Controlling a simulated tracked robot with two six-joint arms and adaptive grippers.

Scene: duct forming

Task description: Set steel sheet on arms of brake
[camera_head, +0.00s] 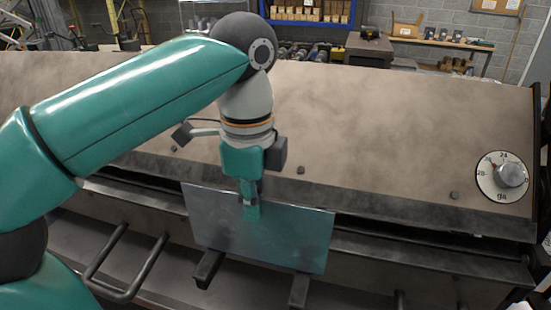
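The steel sheet (293,240) is a thin, shiny grey rectangle in the middle of the head view, at the front of the brake (400,130). My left gripper (250,205) is shut on the sheet near its upper edge, left of the middle. Two dark support arms of the brake, the left one (208,270) and the right one (299,291), stick out under the sheet's lower edge. The sheet hides their back parts. I cannot tell whether the sheet touches them. My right gripper is not in view.
A bent bar handle (122,290) sticks out at the brake's front left. A dial with a knob (510,174) sits on the brake's right end. Shelves with boxes (308,12) and a workbench (440,42) stand behind. The brake's broad sloping top is clear on the right.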

